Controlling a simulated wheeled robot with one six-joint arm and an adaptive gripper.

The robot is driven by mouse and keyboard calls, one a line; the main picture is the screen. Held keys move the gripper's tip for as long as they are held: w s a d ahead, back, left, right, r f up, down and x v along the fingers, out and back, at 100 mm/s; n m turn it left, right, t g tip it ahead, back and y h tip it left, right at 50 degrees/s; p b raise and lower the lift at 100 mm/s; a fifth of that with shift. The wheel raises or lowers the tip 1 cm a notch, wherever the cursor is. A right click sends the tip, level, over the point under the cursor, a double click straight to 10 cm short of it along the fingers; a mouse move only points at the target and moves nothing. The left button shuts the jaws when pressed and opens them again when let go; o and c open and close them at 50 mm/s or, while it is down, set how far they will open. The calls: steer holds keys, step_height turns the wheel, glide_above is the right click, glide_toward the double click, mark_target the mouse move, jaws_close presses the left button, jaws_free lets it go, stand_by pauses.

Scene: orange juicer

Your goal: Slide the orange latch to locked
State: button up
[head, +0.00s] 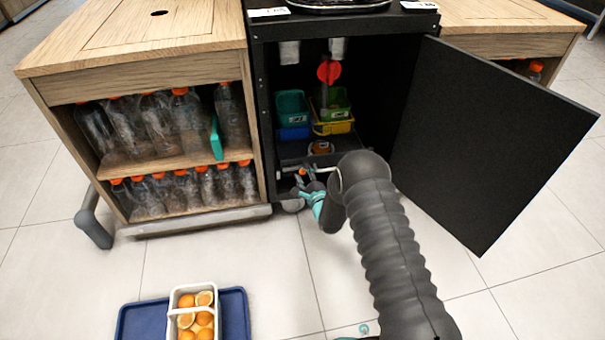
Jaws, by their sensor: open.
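The black juicer cabinet (258,110) stands in the middle of the head view with its door (485,135) swung wide open to the right. A small orange part (303,171), which looks like the latch, shows low at the front of the cabinet opening. My gripper (307,184), with teal parts, is open at the cabinet's lower front edge, close to this orange part. I cannot tell whether they touch. The latch's position is too small to read, and my arm hides part of the cabinet's lower right front.
Inside the cabinet are a green bin (292,106), a yellow bin (334,127) and a red disc (328,71). A wooden shelf (160,162) of bottles adjoins on the left. A blue tray (236,318) with a white basket of oranges (194,318) lies front left. The floor between is mostly clear.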

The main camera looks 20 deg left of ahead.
steer(key=shift+w+a, duration=0.25)
